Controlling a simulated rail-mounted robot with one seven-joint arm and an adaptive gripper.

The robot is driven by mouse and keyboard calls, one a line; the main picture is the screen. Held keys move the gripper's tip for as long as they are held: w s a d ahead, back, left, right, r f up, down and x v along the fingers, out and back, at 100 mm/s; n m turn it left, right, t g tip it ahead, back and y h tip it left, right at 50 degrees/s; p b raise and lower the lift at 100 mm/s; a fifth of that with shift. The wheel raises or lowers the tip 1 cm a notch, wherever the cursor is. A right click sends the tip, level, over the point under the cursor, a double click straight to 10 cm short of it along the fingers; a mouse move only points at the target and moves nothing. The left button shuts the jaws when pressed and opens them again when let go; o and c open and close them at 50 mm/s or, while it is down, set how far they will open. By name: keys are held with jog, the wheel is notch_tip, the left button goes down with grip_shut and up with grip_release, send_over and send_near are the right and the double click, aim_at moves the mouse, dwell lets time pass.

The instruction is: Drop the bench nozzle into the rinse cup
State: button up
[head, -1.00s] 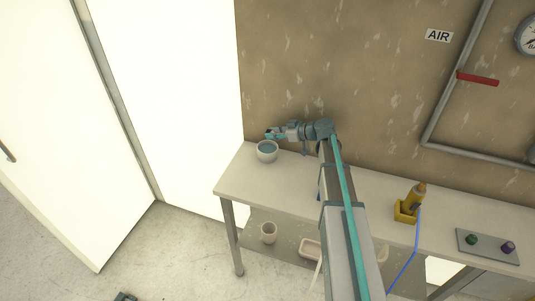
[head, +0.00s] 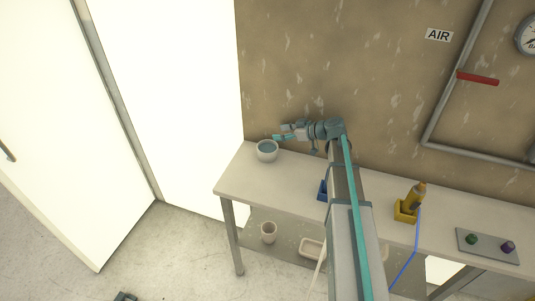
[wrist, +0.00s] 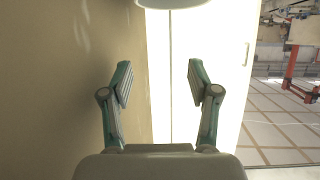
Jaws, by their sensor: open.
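The rinse cup (head: 267,151), a pale round cup with bluish content, stands upright at the left end of the bench. My gripper (head: 279,132) is just above the cup and slightly to its right, pointing left and apart from it. In the wrist view my gripper (wrist: 160,76) has its fingers spread with nothing between them. A pale rounded edge, probably the cup, shows at the top of the wrist view. I cannot make out the bench nozzle in any view. Whether it lies in the cup is too small to tell.
The bench (head: 285,187) runs along the wall. A yellow holder (head: 405,212) with a yellow tool (head: 416,194), a blue block (head: 322,190) and a button panel (head: 487,245) are on it. Another cup (head: 269,232) and a tray are on the lower shelf.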

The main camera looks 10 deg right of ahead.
jog(key=v, duration=0.8)
jog(key=shift+s+d+r, duration=0.1)
